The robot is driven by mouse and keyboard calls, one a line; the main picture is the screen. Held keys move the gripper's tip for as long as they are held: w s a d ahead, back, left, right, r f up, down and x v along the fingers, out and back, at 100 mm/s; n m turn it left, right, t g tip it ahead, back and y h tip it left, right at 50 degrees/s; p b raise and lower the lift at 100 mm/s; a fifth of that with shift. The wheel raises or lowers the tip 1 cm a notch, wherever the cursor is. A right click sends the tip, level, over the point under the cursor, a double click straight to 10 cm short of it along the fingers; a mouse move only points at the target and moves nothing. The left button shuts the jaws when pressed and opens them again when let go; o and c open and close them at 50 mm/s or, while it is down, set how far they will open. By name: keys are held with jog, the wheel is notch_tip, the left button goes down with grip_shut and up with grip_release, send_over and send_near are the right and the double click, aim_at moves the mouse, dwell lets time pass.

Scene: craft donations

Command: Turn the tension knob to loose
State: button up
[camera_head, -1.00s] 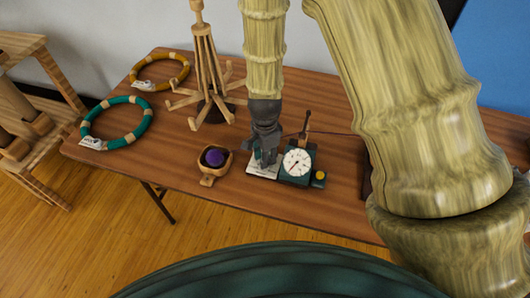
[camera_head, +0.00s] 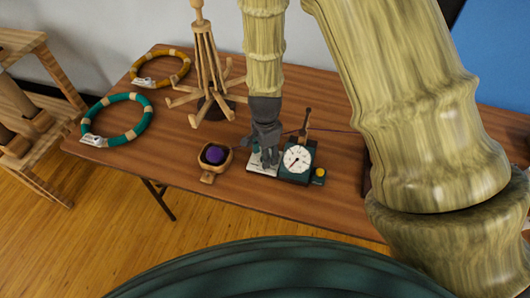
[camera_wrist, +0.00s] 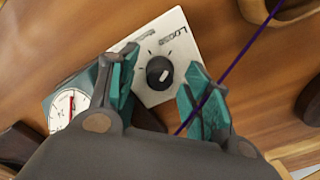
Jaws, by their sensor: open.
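The tension knob (camera_wrist: 159,72) is a round black dial with a pale pointer mark, on a white plate (camera_wrist: 184,60) printed "LOOSE" at one end. A second, smaller label beside it is too small to read. My gripper (camera_wrist: 160,82) is open, with its teal fingers on either side of the knob and a visible gap to it. The pointer appears off the "LOOSE" word. In the head view my gripper (camera_head: 267,155) hangs over the white plate (camera_head: 262,170) and hides the knob. A dial gauge with a red needle (camera_head: 297,158) stands beside the plate.
A wooden bowl (camera_head: 204,175) with a purple yarn ball (camera_head: 216,155) sits left of the plate. A purple thread (camera_wrist: 240,58) crosses close to one finger.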

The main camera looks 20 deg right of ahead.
notch_tip(320, 180, up, 12)
dwell(0.8)
dwell(0.5)
